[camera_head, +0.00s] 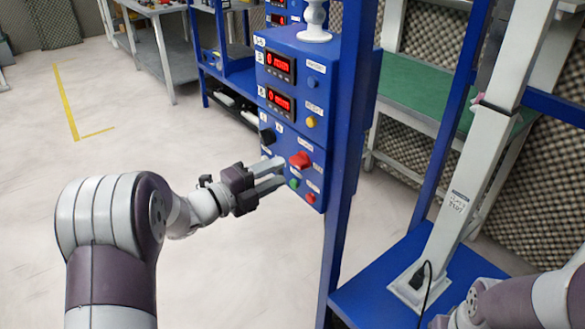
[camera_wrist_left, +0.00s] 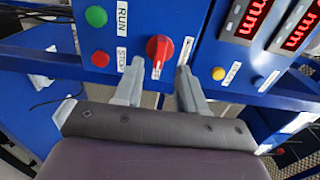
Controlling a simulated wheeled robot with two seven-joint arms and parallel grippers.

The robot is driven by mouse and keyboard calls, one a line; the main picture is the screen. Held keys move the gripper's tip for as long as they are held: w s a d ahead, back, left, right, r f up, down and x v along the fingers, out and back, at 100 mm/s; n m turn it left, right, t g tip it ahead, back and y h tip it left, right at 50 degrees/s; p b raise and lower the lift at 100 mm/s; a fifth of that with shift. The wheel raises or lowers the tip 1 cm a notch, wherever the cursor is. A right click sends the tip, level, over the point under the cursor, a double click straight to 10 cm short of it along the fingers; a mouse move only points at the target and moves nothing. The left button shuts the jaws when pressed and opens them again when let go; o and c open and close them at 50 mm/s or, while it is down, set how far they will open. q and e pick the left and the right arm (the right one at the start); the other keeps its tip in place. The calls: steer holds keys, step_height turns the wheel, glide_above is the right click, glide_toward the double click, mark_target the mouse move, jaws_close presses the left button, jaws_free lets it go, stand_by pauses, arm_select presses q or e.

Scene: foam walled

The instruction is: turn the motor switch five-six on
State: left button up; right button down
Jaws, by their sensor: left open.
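A blue control panel (camera_head: 290,110) carries a red rotary switch (camera_head: 300,160). A black knob (camera_head: 267,135) sits to its upper left. I cannot read which label is five-six. My left gripper (camera_head: 281,173) is open in front of the panel's lower part, with its fingers pointing at it. In the left wrist view the red switch (camera_wrist_left: 159,48) shows between the two fingertips of the open gripper (camera_wrist_left: 160,68), with a white line on its handle. I cannot tell whether the fingers touch it. The right gripper is not seen; part of my right arm shows at the lower right.
Below the red switch are a green RUN button (camera_wrist_left: 96,16) and a red STOP button (camera_wrist_left: 100,58). Two red displays (camera_head: 281,102) and a yellow button (camera_head: 310,122) sit above. A blue post (camera_head: 345,150) stands right of the panel. The floor at left is clear.

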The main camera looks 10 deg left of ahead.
mark_target(294, 164)
arm_select(q)
steer(key=x, duration=0.5)
jaws_close()
